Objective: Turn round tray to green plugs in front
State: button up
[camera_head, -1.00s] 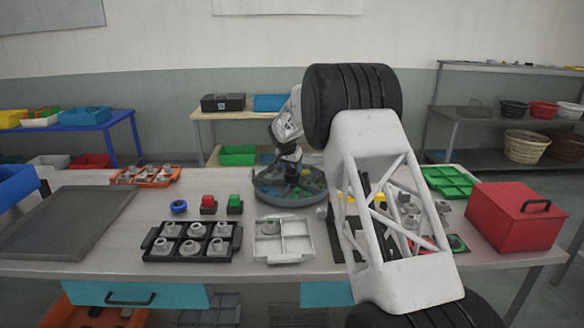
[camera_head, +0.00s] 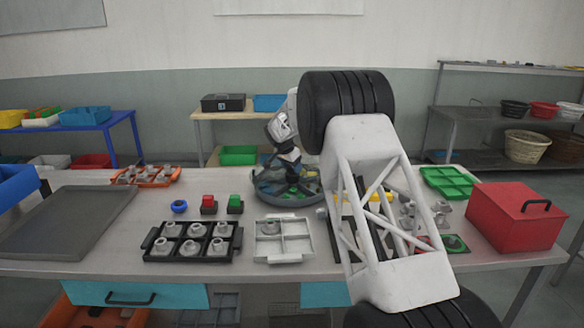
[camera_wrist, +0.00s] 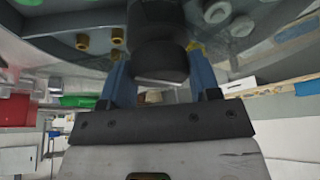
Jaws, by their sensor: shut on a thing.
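The round tray (camera_head: 264,197) is a grey dish at the middle back of the table, with coloured sections inside. A green section (camera_head: 300,195) shows at its front, partly below my gripper (camera_head: 289,175). The arm covers part of the tray's back and right. In the wrist view, my gripper's two blue fingers (camera_wrist: 160,80) are shut on a dark round knob (camera_wrist: 160,60) at the tray's middle. Brass-coloured plugs (camera_wrist: 82,42) show on the left there and pale green-white plugs (camera_wrist: 217,12) on the right.
In front are a black tray of grey fittings (camera_head: 190,258), a pale divided tray (camera_head: 285,262), and red (camera_head: 208,205) and green (camera_head: 235,205) buttons. A red box (camera_head: 512,218) and green tray (camera_head: 450,182) stand right. A dark flat tray (camera_head: 65,220) lies left.

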jog(key=o, duration=1.3)
jog(key=shift+r, duration=0.15)
jog(key=shift+v, duration=3.8)
jog(key=shift+s, duration=0.1)
